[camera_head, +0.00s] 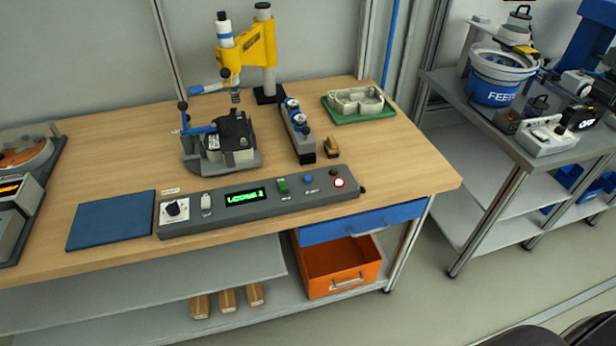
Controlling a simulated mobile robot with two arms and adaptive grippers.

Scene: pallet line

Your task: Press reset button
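A grey control panel (232,217) lies along the front of the wooden workbench. At its right end are a green rocker or button (282,186), a small blue button (308,180) with a label below it, and a red-and-white button or lamp (339,183) that looks lit. A small dark red knob or lamp (334,171) sits just behind the last one. The labels are too small to read with certainty, so I cannot confirm which is the reset button. Neither of my grippers is in view, and nothing covers the panel.
The panel also has a green display (245,197) and a black rotary knob (173,209). Behind it stand a clamp fixture (222,145), a yellow press (250,47) and a grey block with gauges (298,135). A blue mat (111,220) lies to the left.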

